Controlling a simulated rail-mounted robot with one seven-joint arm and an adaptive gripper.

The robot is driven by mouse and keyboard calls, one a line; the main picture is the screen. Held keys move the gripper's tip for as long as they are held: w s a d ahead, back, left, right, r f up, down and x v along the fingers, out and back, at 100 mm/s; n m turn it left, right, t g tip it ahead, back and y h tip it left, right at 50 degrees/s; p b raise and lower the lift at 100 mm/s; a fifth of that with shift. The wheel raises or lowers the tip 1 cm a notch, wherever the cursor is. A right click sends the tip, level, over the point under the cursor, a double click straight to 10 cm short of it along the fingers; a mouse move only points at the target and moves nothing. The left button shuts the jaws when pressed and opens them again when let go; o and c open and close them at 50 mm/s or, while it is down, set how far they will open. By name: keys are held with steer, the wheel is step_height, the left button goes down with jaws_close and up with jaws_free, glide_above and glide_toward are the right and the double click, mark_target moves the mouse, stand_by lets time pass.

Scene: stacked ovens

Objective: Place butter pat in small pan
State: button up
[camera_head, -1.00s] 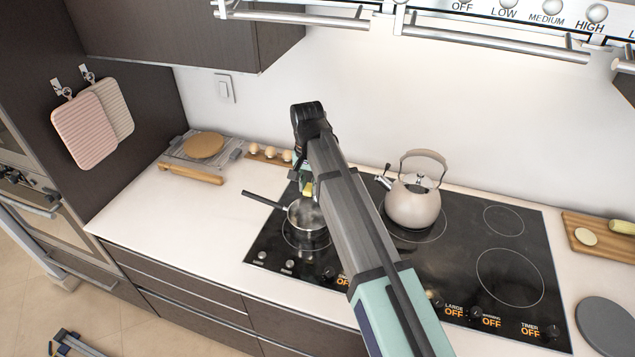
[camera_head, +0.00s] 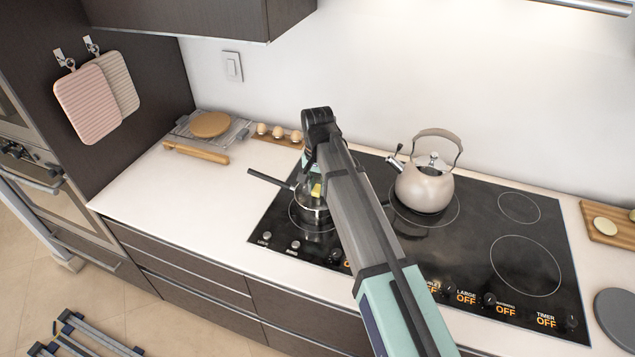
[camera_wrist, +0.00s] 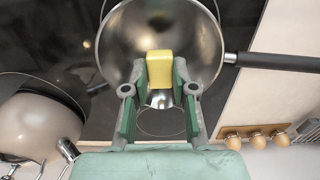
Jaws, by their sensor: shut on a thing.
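The butter pat (camera_wrist: 160,69) is a yellow block between my gripper's fingertips in the wrist view; a bit of its yellow (camera_head: 316,190) shows in the head view. My gripper (camera_wrist: 159,84) is shut on it and points down over the small pan. The small pan (camera_wrist: 117,45) is a shiny steel pan with a dark handle (camera_wrist: 275,62), on the left burner of the cooktop. In the wrist view the butter appears over the pan's opening; its height above the pan floor is hard to tell. My arm hides part of the pan (camera_head: 309,211) in the head view.
A beige kettle (camera_head: 424,188) stands on the cooktop (camera_head: 470,240), right of the pan. An egg holder (camera_head: 278,136), a rolling pin (camera_head: 197,153) and a rack with a round board (camera_head: 210,124) lie at the back left. The counter left of the pan is clear.

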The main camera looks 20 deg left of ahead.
mark_target(318, 188)
steer(key=shift+f+b, duration=0.4)
steer(key=shift+f, duration=0.6)
steer(key=o, duration=0.9)
steer(key=shift+r+p, duration=2.2)
steer(key=shift+r, duration=1.35)
